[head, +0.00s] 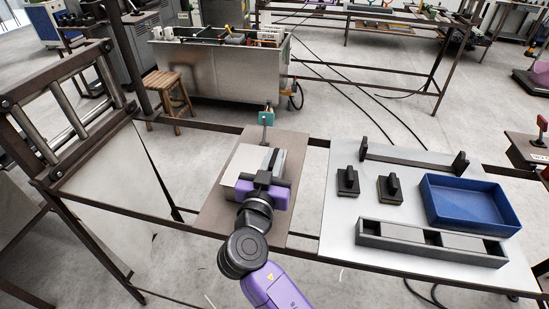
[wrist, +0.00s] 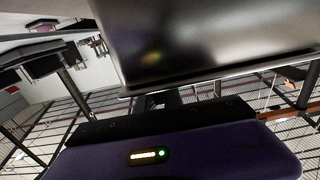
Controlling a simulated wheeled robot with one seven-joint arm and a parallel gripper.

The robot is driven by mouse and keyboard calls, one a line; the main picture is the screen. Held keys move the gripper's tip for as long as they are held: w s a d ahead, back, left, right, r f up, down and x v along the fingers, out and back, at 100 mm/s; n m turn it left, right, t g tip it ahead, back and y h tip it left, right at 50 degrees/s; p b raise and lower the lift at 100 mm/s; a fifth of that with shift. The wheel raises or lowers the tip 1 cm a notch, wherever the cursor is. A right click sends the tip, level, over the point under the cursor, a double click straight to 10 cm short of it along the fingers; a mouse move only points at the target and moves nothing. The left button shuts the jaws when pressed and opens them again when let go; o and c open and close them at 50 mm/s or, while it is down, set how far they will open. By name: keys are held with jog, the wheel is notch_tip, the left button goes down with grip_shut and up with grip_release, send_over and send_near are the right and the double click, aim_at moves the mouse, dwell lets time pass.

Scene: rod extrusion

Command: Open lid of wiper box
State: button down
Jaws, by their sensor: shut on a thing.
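The wiper box (head: 242,161) appears as a pale, flat-looking box on the brown board in the middle of the head view. A grey slab that looks like its lid (head: 277,163) stands at its right side, just beyond my gripper (head: 265,178). In the wrist view a large, smooth dark-grey panel (wrist: 210,40), likely the lid, fills the top. Its lower edge meets my gripper (wrist: 165,98) near the frame's middle. My gripper is shut on this lid. The fingertips are mostly hidden, and I cannot tell how far the lid is raised.
The brown board (head: 225,205) has a teal-topped post (head: 266,118) behind the box. To the right, a white panel (head: 340,215) bears a blue tray (head: 468,203), a grey compartment tray (head: 430,243) and two black handled blocks (head: 348,181). A roller frame (head: 68,105) stands left.

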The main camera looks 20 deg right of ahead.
aim_at(259, 166)
jog(key=shift+r, duration=0.15)
jog(key=shift+w+a+r+n+p, duration=0.15)
jog(key=shift+a+r+n+p, duration=0.05)
jog(key=shift+r+n, duration=0.35)
jog(key=shift+w+a+r+n+p, duration=0.1)
jog(key=shift+a+r+n+p, duration=0.1)
jog(key=shift+r+n, duration=0.3)
jog(key=r+n, duration=0.1)
jog(key=w+a+r+n+p, duration=0.1)
jog(key=n, duration=0.1)
jog(key=a+r+n, duration=0.1)
jog(key=r, duration=0.1)
jog(key=shift+w+a+n, duration=0.25)
jog(key=shift+w, duration=0.15)
jog(key=w+a+r+n+p, duration=0.2)
jog(key=w+a+n, duration=0.3)
jog(key=a+n, duration=0.2)
jog(key=shift+w+a+r+n, duration=0.2)
jog(key=shift+r+n, duration=0.05)
jog(key=shift+n, duration=0.95)
jog(key=c, duration=1.5)
grip_release()
